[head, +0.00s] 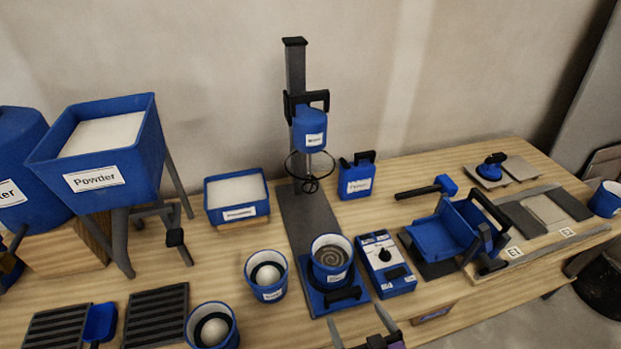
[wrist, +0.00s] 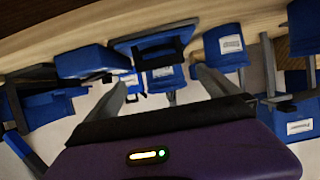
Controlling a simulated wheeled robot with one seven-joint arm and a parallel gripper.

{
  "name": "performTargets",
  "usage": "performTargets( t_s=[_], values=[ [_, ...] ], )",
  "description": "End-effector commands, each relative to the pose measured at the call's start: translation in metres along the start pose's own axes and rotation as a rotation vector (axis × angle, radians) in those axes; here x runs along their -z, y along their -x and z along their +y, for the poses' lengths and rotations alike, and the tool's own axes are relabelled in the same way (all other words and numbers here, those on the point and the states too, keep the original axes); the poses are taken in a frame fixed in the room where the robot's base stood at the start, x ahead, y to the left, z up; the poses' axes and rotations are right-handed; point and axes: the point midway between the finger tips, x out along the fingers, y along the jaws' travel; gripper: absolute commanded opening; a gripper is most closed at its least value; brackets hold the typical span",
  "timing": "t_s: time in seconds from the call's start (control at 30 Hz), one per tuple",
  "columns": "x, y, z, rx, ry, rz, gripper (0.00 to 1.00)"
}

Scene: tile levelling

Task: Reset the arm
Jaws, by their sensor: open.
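My gripper (head: 362,332) shows at the bottom edge of the head view, its two grey fingers spread apart. It is in front of the blue mixer base and the cup on it. In the wrist view my gripper (wrist: 165,85) is open with nothing between its fingers. The rest of my arm is mostly out of the head view.
Mixing cup (head: 332,259) with grey swirled contents stands under the mixer (head: 310,130). Control box (head: 386,264), two cups with white balls (head: 266,275), powder hopper (head: 110,150), blue tray (head: 440,237) and tile board (head: 540,215) crowd the wooden table.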

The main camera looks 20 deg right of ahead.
Motion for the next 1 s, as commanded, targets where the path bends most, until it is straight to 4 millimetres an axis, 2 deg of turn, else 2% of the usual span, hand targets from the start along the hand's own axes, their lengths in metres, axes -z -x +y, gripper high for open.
performTargets(
  t_s=[0.17,0.27,0.3,0.4,0.57,0.8,1.0],
  values=[
    [0.009,0.0,0.001,-0.003,-0.009,0.028,1.0],
    [0.032,0.004,0.002,-0.007,-0.013,0.086,1.0],
    [0.043,0.011,0.003,-0.01,-0.015,0.116,1.0],
    [0.059,0.043,0.004,-0.016,-0.02,0.175,1.0],
    [0.073,0.099,0.004,-0.02,-0.024,0.229,1.0],
    [0.093,0.198,0.003,-0.018,-0.021,0.265,1.0],
    [0.108,0.269,0.002,-0.011,-0.012,0.24,1.0]
  ],
)
